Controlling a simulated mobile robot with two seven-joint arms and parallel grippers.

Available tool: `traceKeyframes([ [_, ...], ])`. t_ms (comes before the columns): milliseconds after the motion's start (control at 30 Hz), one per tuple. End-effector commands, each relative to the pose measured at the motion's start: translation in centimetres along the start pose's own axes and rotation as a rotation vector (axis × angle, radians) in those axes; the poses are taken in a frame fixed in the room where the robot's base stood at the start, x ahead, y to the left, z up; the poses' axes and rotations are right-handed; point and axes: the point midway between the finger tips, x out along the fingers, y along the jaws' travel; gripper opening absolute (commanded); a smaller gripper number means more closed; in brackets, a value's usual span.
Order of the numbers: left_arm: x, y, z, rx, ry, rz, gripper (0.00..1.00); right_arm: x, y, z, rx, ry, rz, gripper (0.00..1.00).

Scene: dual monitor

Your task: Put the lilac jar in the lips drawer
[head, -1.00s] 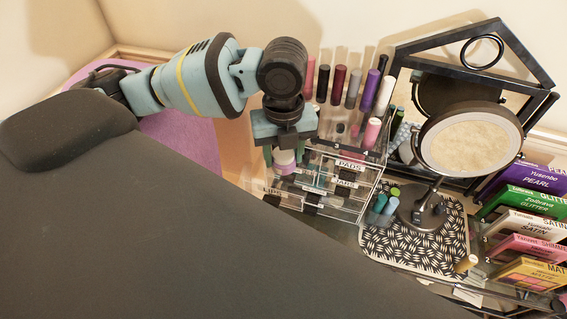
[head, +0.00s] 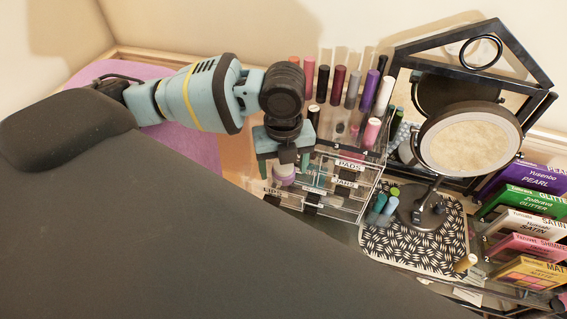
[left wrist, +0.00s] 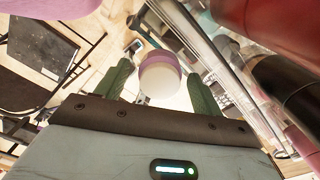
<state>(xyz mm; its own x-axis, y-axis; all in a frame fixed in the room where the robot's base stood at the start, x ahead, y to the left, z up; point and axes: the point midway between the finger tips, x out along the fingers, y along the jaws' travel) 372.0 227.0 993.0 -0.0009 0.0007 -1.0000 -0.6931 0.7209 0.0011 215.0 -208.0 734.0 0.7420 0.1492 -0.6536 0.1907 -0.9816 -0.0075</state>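The lilac jar (head: 284,178) is a small round jar with a white part and a lilac part. It is between the fingers of my left gripper (head: 284,167), low over the front left of the clear drawer organizer (head: 345,196). In the left wrist view the jar (left wrist: 160,76) is between the two green fingers of the left gripper (left wrist: 160,72), with a narrow gap at each side, so the gripper looks open around it. The lips drawer (head: 272,191) carries a LIPS label just below the jar. Whether the jar touches its floor is unclear. My right gripper is not in view.
Palette boxes (head: 525,200) line the far right.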

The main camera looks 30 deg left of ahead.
Motion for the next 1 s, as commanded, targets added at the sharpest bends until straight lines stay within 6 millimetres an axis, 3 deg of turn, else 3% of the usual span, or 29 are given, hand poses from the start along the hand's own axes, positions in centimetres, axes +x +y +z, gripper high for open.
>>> traceKeyframes([
  [367,-1.1,-0.1,0.0,0.000,0.000,-0.001,0.68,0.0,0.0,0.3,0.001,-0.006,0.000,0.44],
  [800,-9.3,-0.1,0.0,0.001,-0.003,-0.004,0.68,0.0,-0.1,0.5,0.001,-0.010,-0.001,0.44],
  [1000,-11.6,-0.1,0.0,0.001,-0.001,-0.001,0.68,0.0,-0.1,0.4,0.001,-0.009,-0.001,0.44],
])
